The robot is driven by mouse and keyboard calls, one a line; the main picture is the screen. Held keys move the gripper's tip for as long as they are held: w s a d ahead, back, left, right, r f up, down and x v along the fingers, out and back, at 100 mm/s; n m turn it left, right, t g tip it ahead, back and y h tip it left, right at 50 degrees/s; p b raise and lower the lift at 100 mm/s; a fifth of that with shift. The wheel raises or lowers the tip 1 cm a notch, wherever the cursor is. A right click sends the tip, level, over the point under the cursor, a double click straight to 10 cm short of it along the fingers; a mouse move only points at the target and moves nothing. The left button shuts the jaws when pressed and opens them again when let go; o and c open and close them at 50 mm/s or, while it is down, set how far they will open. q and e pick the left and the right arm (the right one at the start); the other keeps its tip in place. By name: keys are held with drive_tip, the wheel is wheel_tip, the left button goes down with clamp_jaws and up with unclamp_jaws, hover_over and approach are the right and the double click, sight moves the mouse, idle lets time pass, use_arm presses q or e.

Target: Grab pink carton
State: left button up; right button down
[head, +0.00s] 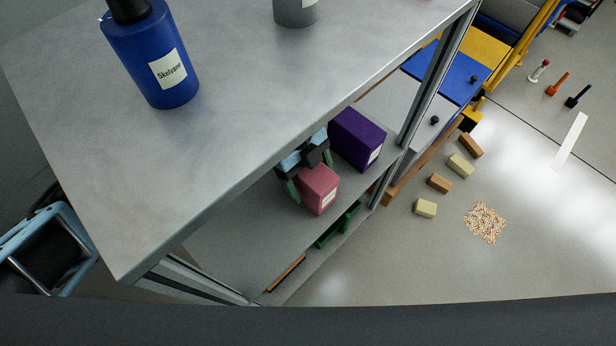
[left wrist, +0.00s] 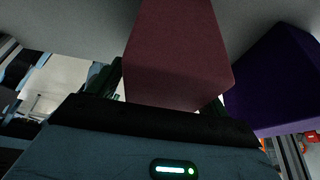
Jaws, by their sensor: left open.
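The pink carton (head: 318,190) stands on the middle shelf of a grey rack, below the top board. It has a pale label on its side. My left gripper (head: 309,172) is open at the carton, with one green finger on either side of it. In the left wrist view the carton (left wrist: 178,55) fills the space between the fingers, which show as dark green edges beside it. I cannot tell whether the fingers touch it. My right gripper is not in view.
A purple carton (head: 357,138) stands close by on the same shelf, to the right; it also shows in the left wrist view (left wrist: 275,80). The top board (head: 240,90) overhangs the shelf and carries a blue bottle (head: 152,60). Several blocks lie on the floor at right.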

use_arm(q)
drive_tip(key=c, duration=1.3)
